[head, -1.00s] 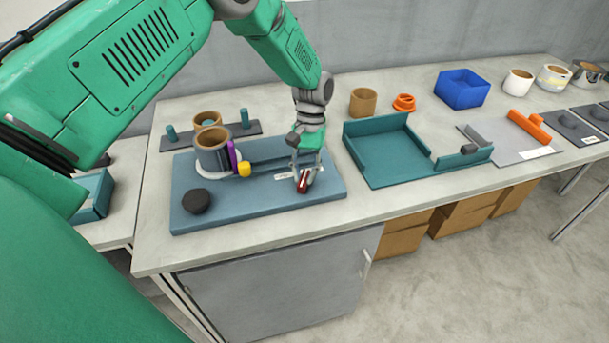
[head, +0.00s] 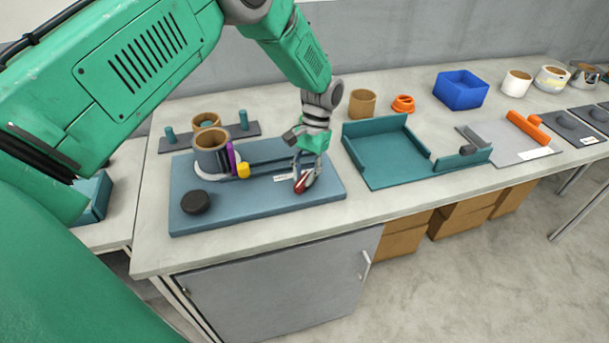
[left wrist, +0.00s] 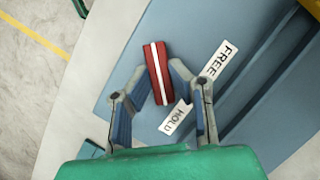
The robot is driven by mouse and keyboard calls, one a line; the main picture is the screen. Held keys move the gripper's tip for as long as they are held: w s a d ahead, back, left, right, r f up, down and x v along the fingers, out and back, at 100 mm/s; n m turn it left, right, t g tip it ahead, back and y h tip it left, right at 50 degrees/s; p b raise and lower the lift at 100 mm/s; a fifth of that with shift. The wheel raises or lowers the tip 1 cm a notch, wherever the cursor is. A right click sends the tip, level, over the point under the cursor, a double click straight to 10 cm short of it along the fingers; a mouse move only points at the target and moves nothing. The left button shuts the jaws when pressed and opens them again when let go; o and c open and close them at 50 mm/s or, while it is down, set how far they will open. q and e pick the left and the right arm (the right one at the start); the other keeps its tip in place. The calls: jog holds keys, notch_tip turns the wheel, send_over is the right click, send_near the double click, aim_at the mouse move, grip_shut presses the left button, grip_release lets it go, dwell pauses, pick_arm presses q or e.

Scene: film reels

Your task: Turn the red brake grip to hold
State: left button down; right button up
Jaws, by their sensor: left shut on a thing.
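The red brake grip (left wrist: 158,73), with a white stripe along it, stands at the right front of the blue base plate (head: 250,214). It also shows in the head view (head: 301,184), partly behind the fingers. In the left wrist view one end leans toward the top and the other lies close to the HOLD label (left wrist: 175,117). The FREE label (left wrist: 218,62) is farther up and right. My left gripper (left wrist: 155,82) is shut on the grip, one finger on each side. My right gripper is not in view.
On the base plate are a grey cup with a brown rim (head: 212,154), a purple piece (head: 231,157), a yellow knob (head: 244,170) and a black knob (head: 195,202). A teal tray (head: 385,162) stands to the right. The front strip of the bench is clear.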

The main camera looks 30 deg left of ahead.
pick_arm(q)
jog(key=c, duration=1.7)
grip_release()
jog(key=shift+w+r, duration=0.15)
jog(key=shift+w, duration=0.15)
jog(key=shift+c, duration=0.2)
jog(key=shift+o, duration=1)
jog(key=shift+f, duration=0.2)
jog(key=shift+r, duration=0.25)
jog(key=v, duration=1.1)
jog(key=shift+w+r, duration=0.2)
jog(key=shift+a, duration=0.1)
